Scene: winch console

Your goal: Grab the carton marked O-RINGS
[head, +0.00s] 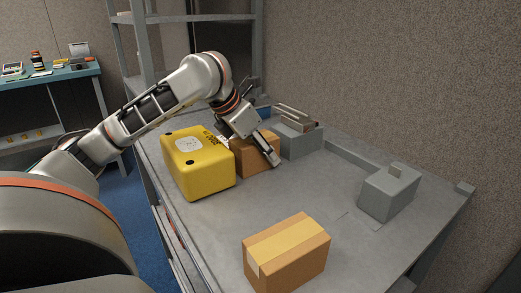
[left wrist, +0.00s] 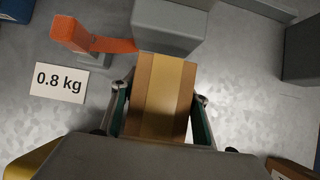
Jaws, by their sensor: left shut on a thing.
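A second taped carton (head: 287,255) stands at the near edge of the table, with no readable name. My right gripper is not in view.
A yellow box (head: 198,163) stands left of the held carton. A grey block with metal parts (head: 300,138) is behind it, and another grey block (head: 389,193) stands at the right. A "0.8 kg" card (left wrist: 60,81) lies near an orange part (left wrist: 75,35). The table's middle is clear.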

